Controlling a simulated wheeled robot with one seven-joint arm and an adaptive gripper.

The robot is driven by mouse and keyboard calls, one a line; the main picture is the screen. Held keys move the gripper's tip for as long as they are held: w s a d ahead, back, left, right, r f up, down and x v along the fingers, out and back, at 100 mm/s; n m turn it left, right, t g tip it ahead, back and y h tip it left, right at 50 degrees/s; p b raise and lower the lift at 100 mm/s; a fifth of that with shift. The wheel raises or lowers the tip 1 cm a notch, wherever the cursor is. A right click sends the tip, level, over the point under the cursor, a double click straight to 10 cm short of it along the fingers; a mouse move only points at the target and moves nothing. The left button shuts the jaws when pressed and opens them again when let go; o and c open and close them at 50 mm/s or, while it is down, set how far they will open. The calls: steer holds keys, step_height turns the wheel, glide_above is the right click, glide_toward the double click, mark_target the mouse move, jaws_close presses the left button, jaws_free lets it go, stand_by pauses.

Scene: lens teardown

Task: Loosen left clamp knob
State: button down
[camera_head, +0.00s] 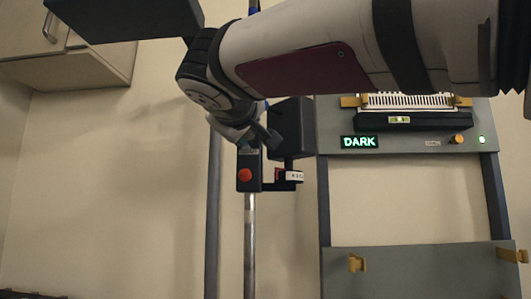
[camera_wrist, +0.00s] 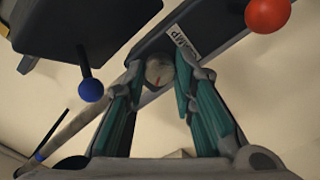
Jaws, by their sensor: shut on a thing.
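In the wrist view my gripper (camera_wrist: 161,76) has its teal-padded fingers closed around a round pale knob (camera_wrist: 158,71) with a short red mark on its face. The knob sits on a dark bar next to a white label (camera_wrist: 183,39) that seems to read "CLAMP". In the head view my arm comes in from the upper right, and the gripper's end is at the dark clamp block (camera_head: 249,165) on a vertical metal rod. The held knob is hidden there behind the gripper and block.
A red ball knob (camera_head: 245,175) is on the clamp block; a blue ball knob (camera_wrist: 91,90) hangs from a dark box in the wrist view. A grey frame (camera_head: 400,270) with a lit "DARK" display (camera_head: 359,142) stands right.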

steer(key=n+p, duration=0.2)
steer(key=n, duration=0.3)
steer(key=shift+r+n, duration=0.15)
steer(key=shift+n, duration=0.15)
steer(key=n+p, duration=0.1)
steer(key=n, duration=0.1)
steer(key=n+p, duration=0.2)
steer(key=n, duration=0.1)
steer(key=shift+f+n, duration=0.2)
steer(key=shift+n, duration=0.1)
steer(key=shift+a, duration=0.1)
steer(key=c, duration=1.3)
jaws_free()
steer(key=shift+c, duration=0.2)
steer(key=shift+s, duration=0.1)
steer(key=s, duration=1.1)
steer(key=shift+s+a, duration=0.15)
steer(key=shift+s, duration=0.25)
